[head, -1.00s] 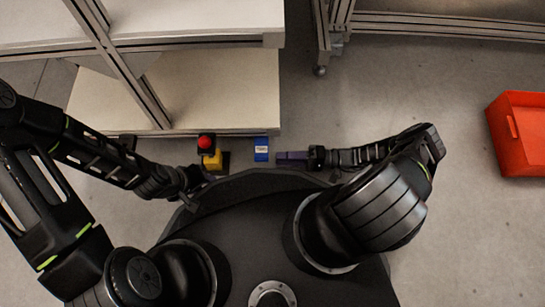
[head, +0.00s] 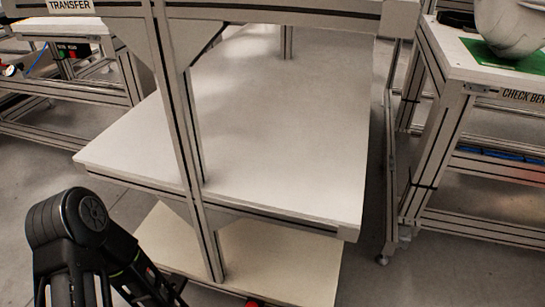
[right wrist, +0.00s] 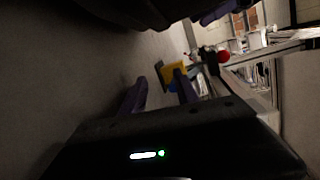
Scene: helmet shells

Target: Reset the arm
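My left arm (head: 75,235) rises at the lower left of the head view; its gripper is not in the picture. My right arm is out of the head view. In the right wrist view my right gripper (right wrist: 160,92) has its two purple fingers apart, with nothing seen between them. That picture is dark.
A shelf rack with a bare white middle shelf (head: 270,130) and a lower shelf (head: 285,262) stands close ahead. A check bench (head: 455,62) with a pale helmet shell (head: 512,25) on a green mat is at right. A red-and-yellow button box (right wrist: 174,74) shows in the wrist view.

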